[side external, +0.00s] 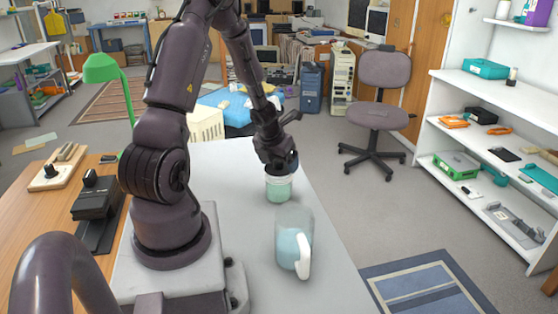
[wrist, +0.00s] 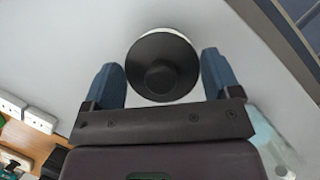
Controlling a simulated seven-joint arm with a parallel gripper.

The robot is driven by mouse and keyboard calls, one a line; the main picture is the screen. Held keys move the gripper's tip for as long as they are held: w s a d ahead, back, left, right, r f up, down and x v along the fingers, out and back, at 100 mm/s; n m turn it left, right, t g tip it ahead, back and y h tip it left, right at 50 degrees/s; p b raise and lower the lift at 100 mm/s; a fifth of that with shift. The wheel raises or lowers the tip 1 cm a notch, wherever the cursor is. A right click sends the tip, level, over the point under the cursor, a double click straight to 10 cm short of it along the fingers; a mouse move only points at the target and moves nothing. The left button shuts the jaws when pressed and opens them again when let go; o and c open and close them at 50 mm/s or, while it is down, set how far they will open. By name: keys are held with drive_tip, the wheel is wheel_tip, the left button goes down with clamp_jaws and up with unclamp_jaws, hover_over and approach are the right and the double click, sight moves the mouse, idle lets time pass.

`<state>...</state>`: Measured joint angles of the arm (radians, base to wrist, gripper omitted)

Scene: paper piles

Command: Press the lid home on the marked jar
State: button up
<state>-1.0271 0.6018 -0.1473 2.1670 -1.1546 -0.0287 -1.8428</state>
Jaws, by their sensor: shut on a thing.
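A small clear jar (side external: 279,189) with pale green contents stands upright on the light grey table. A marking on it cannot be made out. My gripper (side external: 279,168) is directly over the jar's mouth, pointing down. In the wrist view, a round black lid (wrist: 150,55) with a central knob sits between the two blue fingers of my gripper (wrist: 160,62), which are shut on it at its sides. A pale rim shows around the lid's far edge. In the side view the fingers hide most of the lid, so I cannot tell how closely it sits on the jar.
A clear pitcher (side external: 290,240) with light blue contents and a white handle stands nearer the camera, to the right of the jar. The table's right edge is close to both. The grey tabletop (side external: 222,170) left of the jar is clear. A white box (side external: 206,124) stands behind.

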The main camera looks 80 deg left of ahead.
idle(0.4)
drive_tip(key=o, duration=0.8)
drive_tip(key=shift+c, duration=0.2)
drive_tip(key=shift+r, duration=0.1)
drive_tip(key=shift+r, duration=3.4)
clamp_jaws()
